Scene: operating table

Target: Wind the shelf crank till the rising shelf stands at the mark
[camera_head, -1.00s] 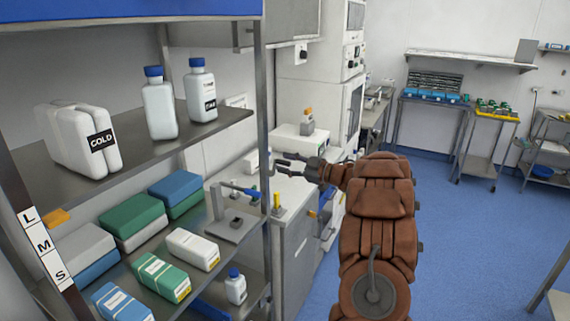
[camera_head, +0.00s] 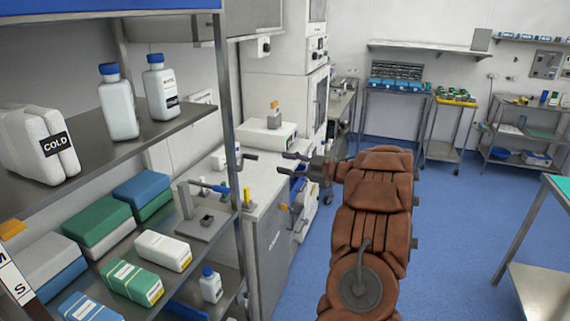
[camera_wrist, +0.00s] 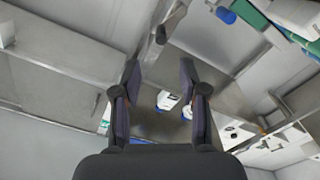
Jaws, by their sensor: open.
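The shelf rack stands at left, with a strip of letter marks (camera_head: 17,283) on its front post, M and S showing. An orange piece (camera_head: 12,230) sits just above the strip. A dark handle (camera_head: 250,157) shows by the right post; I cannot tell for sure whether it is the crank.
White bottles (camera_head: 118,105) and a COLD pack (camera_head: 42,142) stand on the upper shelf. Boxes (camera_head: 100,220) fill the middle shelf. A white cabinet (camera_head: 262,205) stands behind the rack's right post. Blue floor (camera_head: 450,220) is free at right; a table (camera_head: 540,290) edges in.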

